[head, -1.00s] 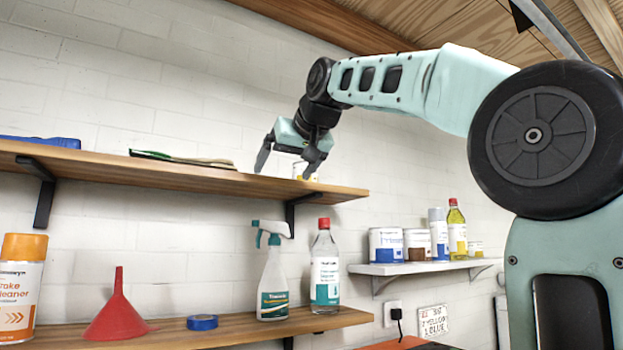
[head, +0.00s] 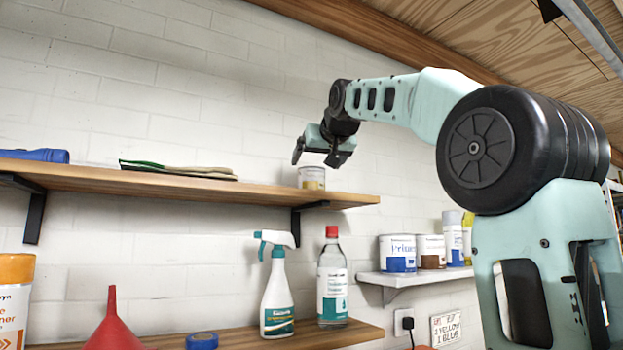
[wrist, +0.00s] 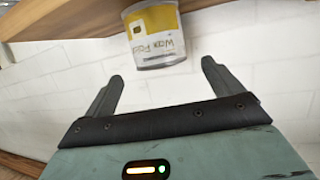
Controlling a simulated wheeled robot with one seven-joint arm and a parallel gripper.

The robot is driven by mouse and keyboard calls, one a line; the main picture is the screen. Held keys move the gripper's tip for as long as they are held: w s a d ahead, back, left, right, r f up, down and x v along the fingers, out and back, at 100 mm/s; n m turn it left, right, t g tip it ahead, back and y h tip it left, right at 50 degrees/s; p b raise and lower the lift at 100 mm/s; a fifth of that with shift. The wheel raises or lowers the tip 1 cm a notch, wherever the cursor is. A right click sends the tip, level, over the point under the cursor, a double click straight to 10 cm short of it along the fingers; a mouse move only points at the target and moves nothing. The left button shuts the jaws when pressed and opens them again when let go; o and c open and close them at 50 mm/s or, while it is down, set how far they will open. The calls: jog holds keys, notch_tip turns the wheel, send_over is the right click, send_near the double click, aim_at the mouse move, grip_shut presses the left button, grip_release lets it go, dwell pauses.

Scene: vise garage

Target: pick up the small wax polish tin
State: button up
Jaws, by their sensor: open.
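The small wax polish tin (head: 312,178) stands on the upper wooden shelf near its right end, in the head view. In the wrist view the tin (wrist: 154,36), white and yellow with a "Wax" label, shows at the top, beyond the fingertips and roughly in line with the gap between them. My gripper (head: 317,160) is open and empty, above the tin and slightly apart from it in the head view. Its two fingers also show in the wrist view (wrist: 162,70), with bare wall behind the gap.
The upper shelf (head: 250,191) also bears folded cloths (head: 175,170) and a blue object (head: 36,155) to the left. Below stand a spray bottle (head: 277,300), a red-capped bottle (head: 332,285) and a red funnel (head: 113,328). Cans (head: 397,253) stand on a white shelf at right.

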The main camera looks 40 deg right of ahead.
aim_at(312, 173)
jog(key=shift+f+p+x, duration=0.2)
jog(key=shift+p+x, duration=1.15)
jog(key=shift+x, duration=1.55)
jog(key=shift+s+a, duration=0.1)
jog(key=c, duration=1.3)
